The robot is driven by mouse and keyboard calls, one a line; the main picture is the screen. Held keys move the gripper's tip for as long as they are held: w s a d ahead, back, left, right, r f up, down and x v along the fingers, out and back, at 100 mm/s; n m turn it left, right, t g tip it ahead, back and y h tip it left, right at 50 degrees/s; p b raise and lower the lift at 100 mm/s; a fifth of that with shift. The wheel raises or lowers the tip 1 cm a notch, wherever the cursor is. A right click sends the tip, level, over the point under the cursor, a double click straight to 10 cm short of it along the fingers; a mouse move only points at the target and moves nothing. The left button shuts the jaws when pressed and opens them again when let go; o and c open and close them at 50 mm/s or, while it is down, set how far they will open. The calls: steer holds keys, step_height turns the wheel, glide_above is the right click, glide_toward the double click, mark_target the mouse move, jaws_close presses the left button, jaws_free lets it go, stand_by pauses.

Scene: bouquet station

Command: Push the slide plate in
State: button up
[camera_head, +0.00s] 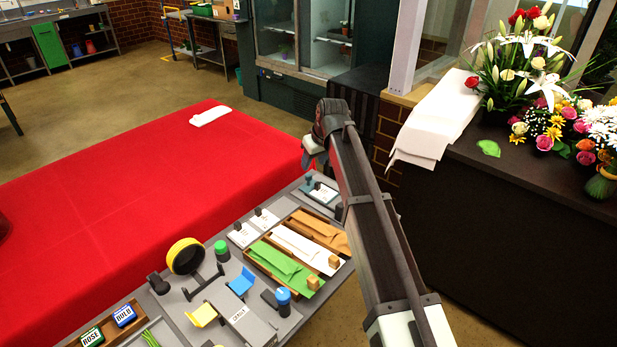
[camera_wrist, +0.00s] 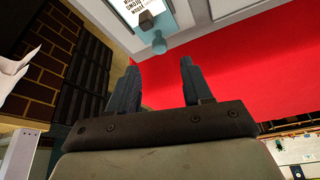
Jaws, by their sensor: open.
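A teal plate-like piece with a white printed card (camera_wrist: 130,10) and a rounded teal knob (camera_wrist: 158,44) shows at the top of the wrist view, beyond my fingertips. It appears to be the teal and white unit at the far end of the grey bench (camera_head: 320,192) in the head view. I cannot tell for sure that it is the slide plate, or how far in it sits. My gripper (camera_wrist: 158,75) is open and empty, its two dark fingers apart and not touching the knob. In the head view my arm hides part of the bench's far right corner.
The bench holds a wooden tray of green, white and orange envelopes (camera_head: 290,262), a yellow tape roll (camera_head: 185,256), a blue-topped knob (camera_head: 283,296) and small stands. A red-covered table (camera_head: 130,200) lies left. A dark counter with flowers (camera_head: 520,210) stands right.

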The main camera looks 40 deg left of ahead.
mark_target(309, 175)
steer(key=x, duration=0.9)
steer(key=shift+a+f, duration=0.1)
steer(key=shift+f, duration=0.15)
steer(key=shift+c, duration=0.5)
jaws_close()
